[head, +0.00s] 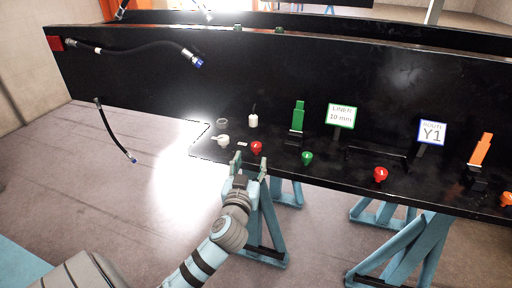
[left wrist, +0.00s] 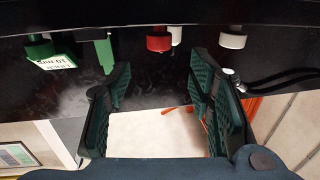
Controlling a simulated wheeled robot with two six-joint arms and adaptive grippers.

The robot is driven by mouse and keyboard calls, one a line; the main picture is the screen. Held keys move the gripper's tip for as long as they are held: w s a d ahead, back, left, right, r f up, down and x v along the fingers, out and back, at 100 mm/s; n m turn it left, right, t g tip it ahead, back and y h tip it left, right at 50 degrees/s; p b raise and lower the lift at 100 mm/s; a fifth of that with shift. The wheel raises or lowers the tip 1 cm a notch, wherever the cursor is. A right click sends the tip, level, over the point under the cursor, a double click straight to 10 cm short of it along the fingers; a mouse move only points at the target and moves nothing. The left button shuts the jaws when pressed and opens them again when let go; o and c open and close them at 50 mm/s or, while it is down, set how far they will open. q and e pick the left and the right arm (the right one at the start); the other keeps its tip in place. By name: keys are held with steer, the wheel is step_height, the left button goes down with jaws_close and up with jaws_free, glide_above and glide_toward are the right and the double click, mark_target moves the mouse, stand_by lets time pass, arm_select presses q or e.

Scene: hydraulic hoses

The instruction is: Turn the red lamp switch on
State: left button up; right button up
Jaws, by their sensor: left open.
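A red knob (head: 256,147), which looks like a lamp switch, is on the front part of the black bench. It also shows in the left wrist view (left wrist: 159,40). A second red knob (head: 381,174) is farther right; the frames do not show which one is the lamp's switch. My left gripper (head: 250,163) is open and empty in front of the nearer red knob. In the left wrist view its fingers (left wrist: 160,70) are spread, with the red knob beyond the tips, between them and apart from both. My right gripper is not in view.
A green knob (head: 307,158) and a white knob (head: 222,140) flank the nearer red knob. A green lever (head: 298,118), a "10 mm" sign (head: 341,116), a "Y1" sign (head: 432,133) and an orange lever (head: 481,150) stand along the bench (head: 330,70). Black hoses (head: 135,48) are at left.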

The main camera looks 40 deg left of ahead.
mark_target(255, 148)
arm_select(q)
steer(key=x, duration=0.9)
steer(key=shift+w+a, duration=0.1)
steer(key=shift+w, duration=0.15)
jaws_close()
